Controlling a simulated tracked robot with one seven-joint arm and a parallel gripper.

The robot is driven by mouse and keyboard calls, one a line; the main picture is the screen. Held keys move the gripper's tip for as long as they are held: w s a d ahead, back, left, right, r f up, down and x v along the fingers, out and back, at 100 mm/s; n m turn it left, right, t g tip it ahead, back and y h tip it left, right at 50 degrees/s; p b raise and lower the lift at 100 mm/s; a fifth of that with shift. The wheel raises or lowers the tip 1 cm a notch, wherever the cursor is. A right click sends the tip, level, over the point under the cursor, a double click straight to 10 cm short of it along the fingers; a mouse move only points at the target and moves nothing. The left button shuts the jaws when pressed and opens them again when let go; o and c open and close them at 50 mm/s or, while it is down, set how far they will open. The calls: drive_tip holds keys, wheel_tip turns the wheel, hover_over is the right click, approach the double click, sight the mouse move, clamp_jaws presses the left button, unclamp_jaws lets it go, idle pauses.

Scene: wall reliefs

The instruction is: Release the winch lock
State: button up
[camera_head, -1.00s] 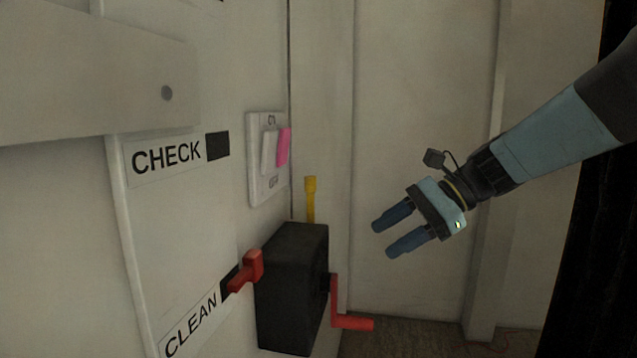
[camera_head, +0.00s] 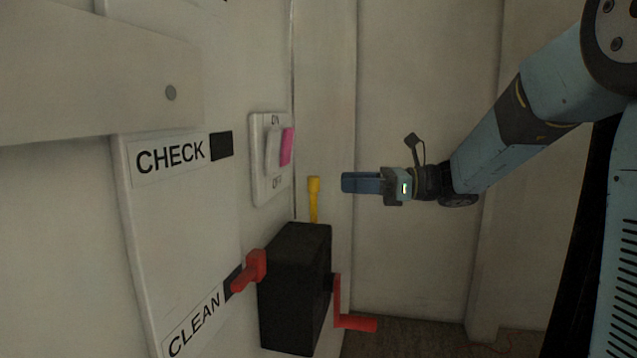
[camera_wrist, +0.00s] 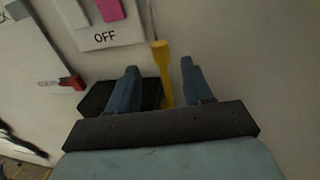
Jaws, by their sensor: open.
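The winch is a black box (camera_head: 295,290) on the wall with a red crank (camera_head: 352,322) on its right side. A yellow lever (camera_head: 314,200) stands upright from its top; I take it to be the lock. My gripper (camera_head: 345,183) is level, pointing left, just right of the lever's top and apart from it. In the wrist view the open fingers (camera_wrist: 158,85) have the yellow lever (camera_wrist: 163,70) between them in the picture, somewhat beyond the tips. The black box (camera_wrist: 97,98) is partly hidden by the left finger.
A white ON/OFF switch plate (camera_head: 268,190) with a pink-marked rocker is on the wall above the box. A red handle (camera_head: 250,270) sits on the slotted CHECK/CLEAN panel (camera_head: 175,230) at left.

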sight(314, 177)
drive_tip(key=a, duration=0.8)
drive_tip(key=shift+s+a, duration=0.1)
drive_tip(key=shift+a, duration=0.15)
clamp_jaws()
